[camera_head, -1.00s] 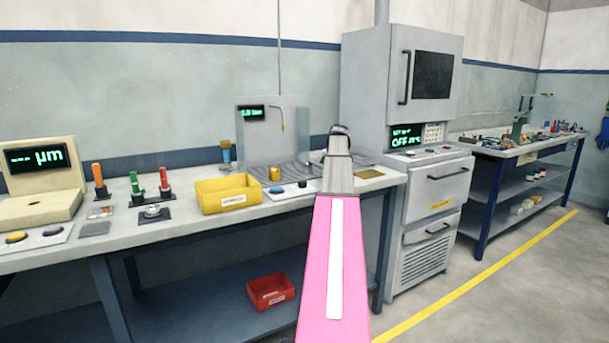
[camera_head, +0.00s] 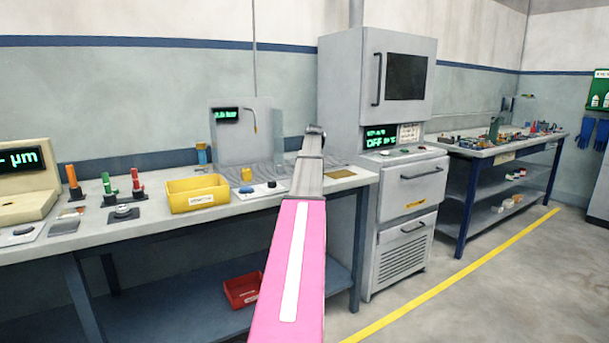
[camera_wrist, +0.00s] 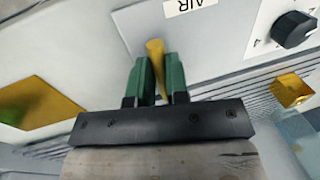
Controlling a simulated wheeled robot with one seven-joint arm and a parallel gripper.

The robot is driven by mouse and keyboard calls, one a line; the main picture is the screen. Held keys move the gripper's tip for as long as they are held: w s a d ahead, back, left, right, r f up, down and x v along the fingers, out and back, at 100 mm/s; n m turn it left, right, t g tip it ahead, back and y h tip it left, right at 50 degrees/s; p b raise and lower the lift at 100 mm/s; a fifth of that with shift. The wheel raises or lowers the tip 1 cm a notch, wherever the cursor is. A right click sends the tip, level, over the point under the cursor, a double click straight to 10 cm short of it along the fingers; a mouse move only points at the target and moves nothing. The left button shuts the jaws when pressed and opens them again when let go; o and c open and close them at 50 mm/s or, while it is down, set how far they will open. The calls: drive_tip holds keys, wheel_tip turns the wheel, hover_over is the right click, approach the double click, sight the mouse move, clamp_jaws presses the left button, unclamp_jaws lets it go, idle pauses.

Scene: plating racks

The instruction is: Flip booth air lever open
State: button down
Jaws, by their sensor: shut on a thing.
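The yellow air lever (camera_wrist: 156,62) is in the wrist view, on a grey panel below a white label (camera_wrist: 190,5) that reads AIR. The green fingers of my gripper (camera_wrist: 157,80) are shut on it, one on each side. In the head view, my pink and grey arm reaches to the bench, with my gripper (camera_head: 315,132) at its far end. The lever is hidden there behind my arm. The booth (camera_head: 242,145), a grey back panel with clear sides, stands left of my gripper. Its small green display (camera_head: 227,116) is too blurred to read surely.
A black knob (camera_wrist: 293,29) is right of the lever. A yellow bin (camera_head: 198,194) and green and red tools (camera_head: 137,184) stand on the bench (camera_head: 330,187). A grey oven (camera_head: 400,240) stands right of my arm. The floor at right is clear.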

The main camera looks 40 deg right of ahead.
drive_tip(key=shift+d+n, duration=0.2)
drive_tip(key=shift+n, duration=0.1)
idle(0.4)
drive_tip(key=c, duration=1.1)
unclamp_jaws()
drive_tip(key=shift+r, duration=0.1)
wheel_tip(320, 180, up, 10)
drive_tip(key=d, duration=0.2)
drive_tip(key=shift+s+r, duration=0.15)
drive_tip(key=shift+r, duration=0.05)
